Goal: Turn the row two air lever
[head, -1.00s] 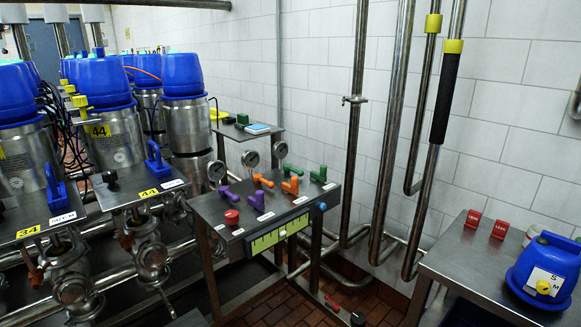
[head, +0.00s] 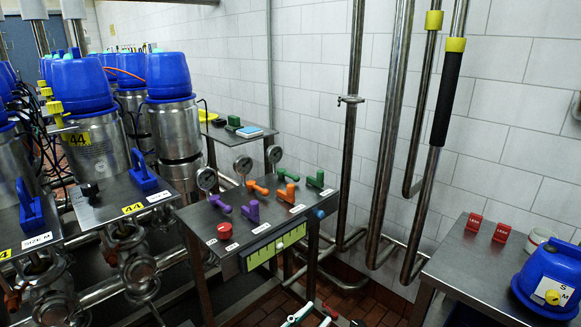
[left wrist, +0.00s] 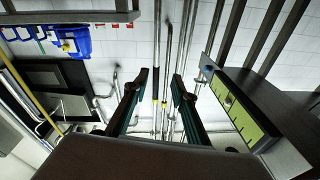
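The metal valve table (head: 207,229) stands at the centre of the head view. It carries purple levers (head: 251,211), orange levers (head: 286,193) and green levers (head: 316,180), in pairs. Their small white labels are too small to read, so I cannot tell which one is the row two air lever. My left gripper (head: 312,310) shows only by its fingertips at the bottom edge of the head view, in front of and below the table. In the left wrist view its fingers (left wrist: 160,80) are apart with nothing between them. My right gripper is not in view.
A red button (head: 225,230) and a yellow-green front panel (head: 273,246) are on the valve table. Pressure gauges (head: 243,165) stand behind the levers. Vertical steel pipes (head: 391,130) rise behind, to the right. A side table (head: 450,262) with a blue device (head: 548,277) stands at right.

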